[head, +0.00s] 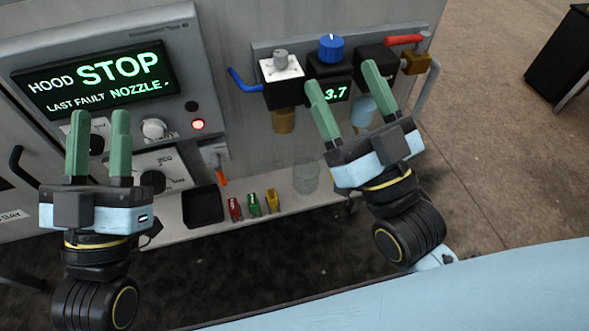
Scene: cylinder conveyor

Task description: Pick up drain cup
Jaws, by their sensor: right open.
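A clear, see-through cup (305,178), which looks like the drain cup, stands on the narrow grey shelf below the panel of valves and regulators. My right gripper (343,84) is open and empty. Its green fingers point up toward the valve row, above and to the right of the cup, and do not touch it. My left gripper (100,120) is at the far left in front of the control panel. Its fingers are apart with nothing seen between them.
On the shelf (178,238) are a black tray (203,206) and red (235,208), green (254,205) and yellow (272,200) small items. Above are a blue knob (331,47), a blue lever (241,80) and a red handle (404,39). A screen (95,78) reads "HOOD STOP". Open floor lies right.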

